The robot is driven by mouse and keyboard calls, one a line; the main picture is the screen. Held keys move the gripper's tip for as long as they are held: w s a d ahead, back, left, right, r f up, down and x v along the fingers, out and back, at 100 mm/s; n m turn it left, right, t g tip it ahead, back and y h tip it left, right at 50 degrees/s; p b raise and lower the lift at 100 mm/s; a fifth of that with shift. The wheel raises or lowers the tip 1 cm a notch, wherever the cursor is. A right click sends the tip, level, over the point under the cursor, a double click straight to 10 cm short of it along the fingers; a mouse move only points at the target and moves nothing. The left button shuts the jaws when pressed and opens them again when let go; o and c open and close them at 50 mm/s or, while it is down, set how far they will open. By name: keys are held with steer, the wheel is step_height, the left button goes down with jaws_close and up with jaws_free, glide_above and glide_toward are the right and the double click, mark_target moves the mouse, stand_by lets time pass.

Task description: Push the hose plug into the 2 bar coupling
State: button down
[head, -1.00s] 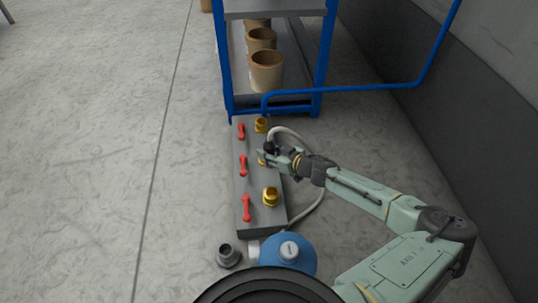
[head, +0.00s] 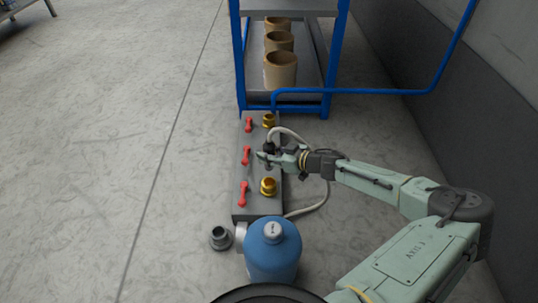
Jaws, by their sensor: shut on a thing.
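My gripper (head: 266,157) is shut on the dark hose plug (head: 269,148) over the middle of the grey manifold block (head: 243,212). The pale hose (head: 300,139) loops from the plug to the right and back to the block's near end. Brass couplings show at the far end (head: 268,120) and near end (head: 268,187) of the block. The middle position is hidden by my gripper, so I cannot tell whether the plug touches a coupling there. No pressure marking is readable.
Red levers (head: 245,155) line the block's left side. A blue canister (head: 272,252) and a dark round fitting (head: 221,238) are at the near end. A blue-framed rack (head: 329,70) with brown tubs (head: 281,70) stands behind.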

mark_target(269, 167)
steer(key=shift+f, duration=0.1)
steer(key=shift+f+b, duration=3.5)
steer(key=shift+b, duration=0.65)
steer(key=shift+f+b, duration=0.6)
steer(key=shift+f, duration=1.65)
steer(key=shift+f, duration=0.4)
steer(key=c, duration=1.1)
jaws_free()
steer(key=shift+o, duration=0.2)
steer(key=shift+d, duration=0.1)
steer(key=v, duration=1.1)
steer(key=shift+s+d, duration=0.3)
